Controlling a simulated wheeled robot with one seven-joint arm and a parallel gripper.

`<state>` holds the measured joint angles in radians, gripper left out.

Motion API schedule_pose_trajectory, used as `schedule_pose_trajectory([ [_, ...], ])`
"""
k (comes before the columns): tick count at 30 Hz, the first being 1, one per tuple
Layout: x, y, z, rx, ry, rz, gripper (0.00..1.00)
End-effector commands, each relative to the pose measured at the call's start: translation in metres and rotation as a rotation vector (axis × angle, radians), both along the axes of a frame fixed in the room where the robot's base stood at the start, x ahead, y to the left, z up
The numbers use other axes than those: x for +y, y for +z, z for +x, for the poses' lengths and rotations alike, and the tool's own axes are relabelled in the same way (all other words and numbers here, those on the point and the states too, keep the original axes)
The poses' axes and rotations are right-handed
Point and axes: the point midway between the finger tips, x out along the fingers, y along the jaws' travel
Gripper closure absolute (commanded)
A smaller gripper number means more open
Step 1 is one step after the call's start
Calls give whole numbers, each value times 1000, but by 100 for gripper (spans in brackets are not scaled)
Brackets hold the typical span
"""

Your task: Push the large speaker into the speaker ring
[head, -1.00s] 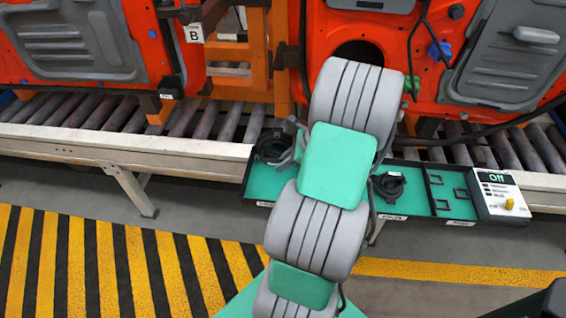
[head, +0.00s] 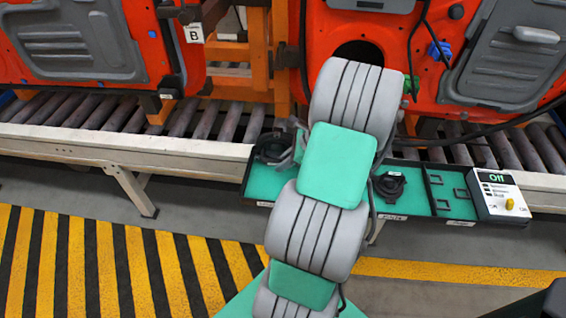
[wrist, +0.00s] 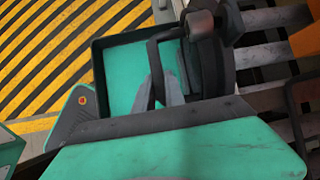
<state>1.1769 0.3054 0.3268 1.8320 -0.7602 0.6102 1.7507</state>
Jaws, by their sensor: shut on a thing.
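The large speaker (head: 271,148) is a round black part at the left end of the green tray. In the wrist view, the large speaker (wrist: 212,62) is a dark curved body at upper right with a thin black frame on its left side. My gripper (head: 293,152) is at the speaker's right side, mostly hidden by my arm. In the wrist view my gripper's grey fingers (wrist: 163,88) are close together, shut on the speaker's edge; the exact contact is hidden. The speaker ring (head: 359,50) appears as a dark round opening in the orange door, partly covered by my arm.
A smaller black speaker (head: 390,185) lies in the tray (head: 350,208) right of my arm. A control box (head: 497,197) reading "Off" stands at the tray's right end. The roller conveyor (head: 215,122) runs behind. Another orange door (head: 90,45) hangs at left.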

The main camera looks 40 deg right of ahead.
Motion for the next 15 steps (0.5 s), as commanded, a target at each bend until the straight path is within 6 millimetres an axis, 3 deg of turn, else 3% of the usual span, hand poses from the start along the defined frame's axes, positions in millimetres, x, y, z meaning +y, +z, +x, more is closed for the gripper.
schedule_pose_trajectory([
  [15,0,12,0,-2,1,-2,100],
])
